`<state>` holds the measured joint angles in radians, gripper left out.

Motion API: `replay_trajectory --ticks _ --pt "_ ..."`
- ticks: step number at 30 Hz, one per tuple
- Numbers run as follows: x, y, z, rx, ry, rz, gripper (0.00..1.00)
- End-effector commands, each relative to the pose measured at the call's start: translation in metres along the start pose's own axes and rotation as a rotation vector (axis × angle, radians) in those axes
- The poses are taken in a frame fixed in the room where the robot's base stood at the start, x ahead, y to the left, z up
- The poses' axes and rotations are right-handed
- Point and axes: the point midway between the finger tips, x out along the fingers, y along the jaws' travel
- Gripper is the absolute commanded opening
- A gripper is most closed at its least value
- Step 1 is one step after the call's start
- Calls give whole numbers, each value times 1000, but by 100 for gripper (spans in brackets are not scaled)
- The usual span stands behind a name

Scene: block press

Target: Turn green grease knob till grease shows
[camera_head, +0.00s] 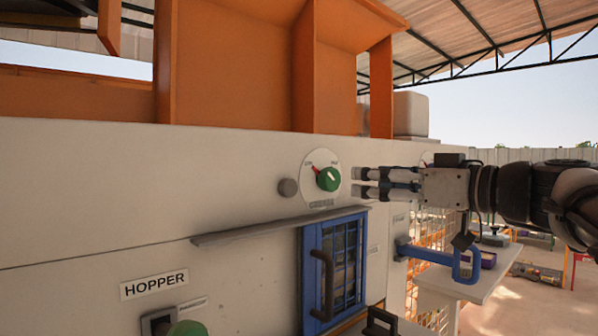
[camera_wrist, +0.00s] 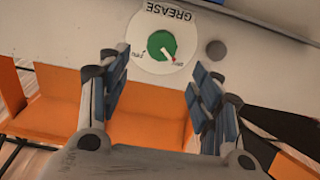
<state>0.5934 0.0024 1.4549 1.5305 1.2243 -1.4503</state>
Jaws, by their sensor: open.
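The green grease knob (camera_head: 328,179) sits on a white round dial (camera_head: 309,163) on the pale machine panel, above a small GREASE label. A red mark shows at the knob's upper left. The wrist view shows the knob (camera_wrist: 160,44) upside down, ahead of and between my fingers, with the red mark at its lower right. My gripper (camera_head: 357,182) is open and empty, just right of the dial and apart from the knob in the head view. Both fingers also show in the wrist view (camera_wrist: 153,66). I see no grease around the knob.
A grey round button (camera_head: 288,187) sits just left of the dial. Below are a grey ledge (camera_head: 280,226) and a blue-framed door (camera_head: 312,270) with a dark handle. A blue bracket (camera_head: 440,258) juts out under my arm. An orange hopper (camera_head: 240,70) rises above.

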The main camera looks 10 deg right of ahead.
Motion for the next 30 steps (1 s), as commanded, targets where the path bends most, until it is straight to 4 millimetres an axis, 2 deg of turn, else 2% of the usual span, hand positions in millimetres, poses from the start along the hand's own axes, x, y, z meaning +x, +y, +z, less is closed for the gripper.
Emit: replay_trajectory --ticks 1,6,13,18,26,30 --pt "13 -2 -2 1 -1 -7 59" --pt "49 -2 -3 1 -1 -5 59" --pt "84 -1 -1 1 -2 -2 59" --pt "94 -1 -1 0 -1 0 59" --pt "95 -1 0 0 -1 1 59" --pt "95 0 0 0 -1 1 51"
